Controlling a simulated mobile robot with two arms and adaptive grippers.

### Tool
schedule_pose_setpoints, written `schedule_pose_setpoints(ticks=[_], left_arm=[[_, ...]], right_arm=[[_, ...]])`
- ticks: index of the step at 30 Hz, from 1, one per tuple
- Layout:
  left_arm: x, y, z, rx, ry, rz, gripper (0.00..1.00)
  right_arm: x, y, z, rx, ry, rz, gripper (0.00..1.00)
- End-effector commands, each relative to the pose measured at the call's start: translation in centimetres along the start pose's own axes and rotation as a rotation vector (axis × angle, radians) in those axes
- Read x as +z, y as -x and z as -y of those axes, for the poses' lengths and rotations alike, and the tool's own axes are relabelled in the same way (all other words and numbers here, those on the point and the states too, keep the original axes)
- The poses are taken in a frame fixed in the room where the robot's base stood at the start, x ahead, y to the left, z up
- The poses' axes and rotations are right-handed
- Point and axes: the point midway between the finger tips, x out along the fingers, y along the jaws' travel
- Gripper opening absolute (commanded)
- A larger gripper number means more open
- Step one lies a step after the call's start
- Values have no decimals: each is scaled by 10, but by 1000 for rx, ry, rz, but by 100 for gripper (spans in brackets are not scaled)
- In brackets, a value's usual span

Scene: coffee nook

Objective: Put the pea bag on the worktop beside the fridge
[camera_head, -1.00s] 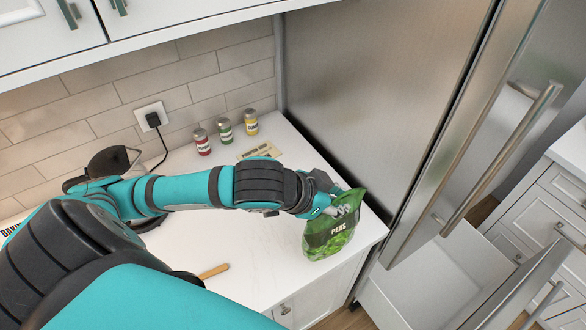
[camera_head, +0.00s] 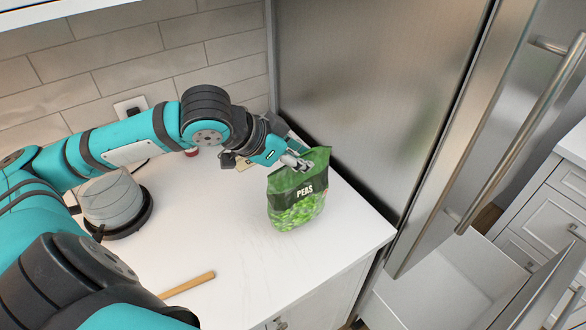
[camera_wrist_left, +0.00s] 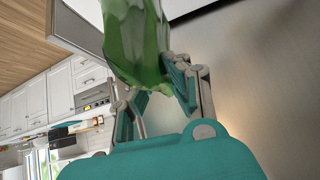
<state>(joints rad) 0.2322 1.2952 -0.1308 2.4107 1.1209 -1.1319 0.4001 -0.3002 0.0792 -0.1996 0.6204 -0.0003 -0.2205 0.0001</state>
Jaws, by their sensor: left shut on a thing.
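The pea bag (camera_head: 297,205) is green with a dark label reading PEAS. In the head view it is upright over the white worktop (camera_head: 232,235), left of the fridge (camera_head: 380,90). I cannot tell for sure whether its bottom touches the worktop. My left gripper (camera_head: 296,162) is shut on the bag's top edge, coming in from the left. In the left wrist view the bag (camera_wrist_left: 135,40) sits between the fingers. My right gripper is not in view.
A kettle-like appliance (camera_head: 115,200) stands at the left, and a wooden utensil (camera_head: 190,285) lies near the front edge. A jar (camera_head: 191,152) is mostly hidden behind my arm. A fridge drawer (camera_head: 425,285) is open at lower right. The worktop's middle is clear.

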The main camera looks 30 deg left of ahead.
Motion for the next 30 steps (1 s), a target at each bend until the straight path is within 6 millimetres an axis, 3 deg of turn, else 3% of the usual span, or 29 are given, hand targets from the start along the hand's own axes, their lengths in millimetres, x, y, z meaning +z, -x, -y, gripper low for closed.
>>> schedule_pose_setpoints(ticks=[8,18,28,29,30], left_arm=[[4,0,20,1,1,-2,0],[28,-24,18,4,0,-3,0],[30,-26,18,2,-1,-4,0],[31,-26,18,3,0,-1,16],[31,-26,18,3,0,-1,21]], right_arm=[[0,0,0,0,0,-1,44],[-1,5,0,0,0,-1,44],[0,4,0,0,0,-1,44],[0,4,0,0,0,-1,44],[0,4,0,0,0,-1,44]])
